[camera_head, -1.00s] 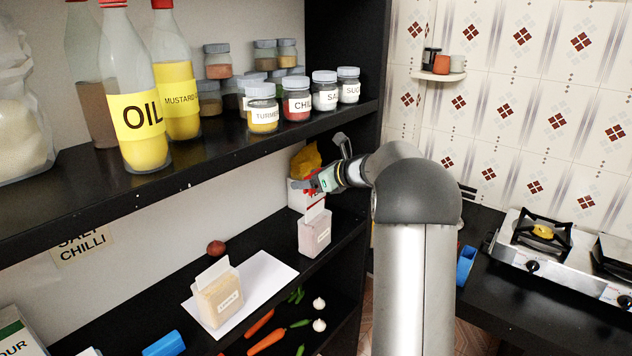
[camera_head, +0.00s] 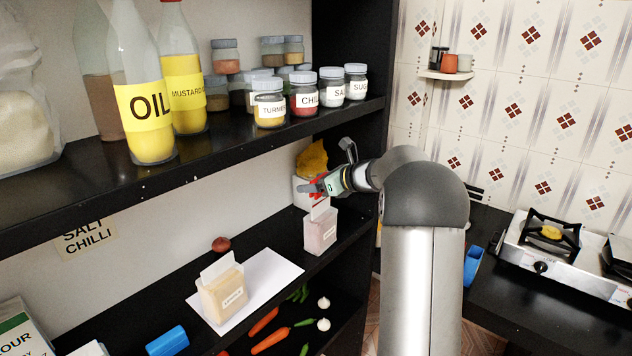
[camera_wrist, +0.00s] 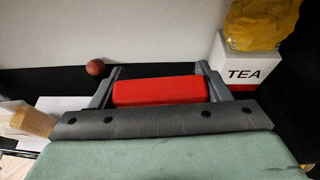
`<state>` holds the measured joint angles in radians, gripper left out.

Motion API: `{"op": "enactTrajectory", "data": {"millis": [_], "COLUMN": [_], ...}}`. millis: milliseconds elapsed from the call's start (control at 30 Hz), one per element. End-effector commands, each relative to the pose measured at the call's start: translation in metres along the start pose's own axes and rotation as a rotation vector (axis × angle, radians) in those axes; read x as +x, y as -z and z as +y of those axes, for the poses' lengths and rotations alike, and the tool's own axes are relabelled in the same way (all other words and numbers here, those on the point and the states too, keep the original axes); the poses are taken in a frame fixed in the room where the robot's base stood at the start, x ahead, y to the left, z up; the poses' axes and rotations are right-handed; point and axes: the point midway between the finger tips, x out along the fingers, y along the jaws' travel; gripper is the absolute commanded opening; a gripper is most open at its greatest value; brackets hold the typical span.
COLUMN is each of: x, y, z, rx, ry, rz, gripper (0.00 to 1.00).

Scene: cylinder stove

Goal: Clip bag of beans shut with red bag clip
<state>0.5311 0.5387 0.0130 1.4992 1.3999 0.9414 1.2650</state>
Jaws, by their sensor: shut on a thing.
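My gripper (camera_head: 318,187) is shut on the red bag clip (camera_wrist: 160,90), which lies crosswise between its two fingers in the wrist view. In the head view the gripper is just above a small pinkish bag (camera_head: 320,232) with a pale upright top flap, standing on the middle shelf. The bag's label is too small to read, so I take it as the bag of beans without certainty. The clip appears close to the flap's top; I cannot tell whether they touch. The pinkish bag is not visible in the wrist view.
A tan bag (camera_head: 222,295) stands on a white sheet (camera_head: 272,272) to the left. A white TEA box (camera_wrist: 243,68) with a yellow bag on top is close behind my gripper. The upper shelf (camera_head: 230,150), holding bottles and jars, overhangs. An onion (camera_head: 221,244) lies at the back.

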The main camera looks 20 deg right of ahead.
Motion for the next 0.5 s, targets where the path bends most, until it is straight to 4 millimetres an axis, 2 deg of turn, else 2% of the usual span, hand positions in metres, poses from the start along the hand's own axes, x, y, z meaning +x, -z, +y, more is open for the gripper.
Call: {"op": "enactTrajectory", "data": {"millis": [500], "x": [0.011], "y": [0.026], "z": [0.0], "rx": [-0.001], "ry": [0.0], "rz": [0.0], "gripper": [0.49]}}
